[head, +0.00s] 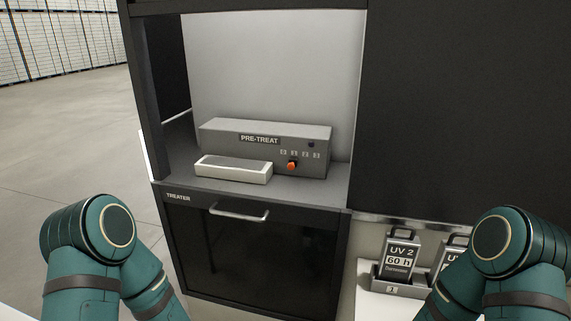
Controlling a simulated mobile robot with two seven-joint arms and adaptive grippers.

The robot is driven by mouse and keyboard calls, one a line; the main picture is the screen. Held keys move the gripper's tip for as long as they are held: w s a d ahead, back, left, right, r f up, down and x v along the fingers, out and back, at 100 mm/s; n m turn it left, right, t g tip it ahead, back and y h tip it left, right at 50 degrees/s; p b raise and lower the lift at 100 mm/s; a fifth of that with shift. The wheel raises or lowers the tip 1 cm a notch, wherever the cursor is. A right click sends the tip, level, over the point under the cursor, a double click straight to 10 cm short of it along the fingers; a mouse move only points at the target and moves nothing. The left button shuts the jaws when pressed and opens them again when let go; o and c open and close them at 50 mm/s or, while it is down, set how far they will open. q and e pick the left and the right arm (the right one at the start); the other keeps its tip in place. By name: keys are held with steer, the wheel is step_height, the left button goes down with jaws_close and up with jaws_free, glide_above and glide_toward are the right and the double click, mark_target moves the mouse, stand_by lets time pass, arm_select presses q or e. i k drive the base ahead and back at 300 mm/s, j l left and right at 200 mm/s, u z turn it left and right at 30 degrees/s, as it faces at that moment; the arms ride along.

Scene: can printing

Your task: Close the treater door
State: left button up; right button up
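The treater (178,197) is a dark-framed cabinet in the middle of the head view, with its name on the front edge. Its upper opening is uncovered, and a grey PRE-TREAT unit (222,133) shows inside. The treater door (250,255) looks like the dark glassy panel below the opening, with a pale bar handle (239,217) near its top edge. Neither gripper is in view. Only teal links of my two arms show, at the lower left and lower right, and nothing of mine is seen touching the handle.
A pale tray-like block (233,174) lies in front of the PRE-TREAT unit, near an orange knob (292,165). At right, a UV 2 cartridge (400,259) stands in a grey holder (405,287) beside another, partly hidden one. Open floor (60,140) lies at left.

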mark_target(283, 259)
steer(key=i+j+u, duration=0.1)
steer(key=i, duration=0.4)
steer(key=i+j+u, duration=0.1)
steer(key=i+j, duration=0.2)
steer(key=i, duration=0.2)
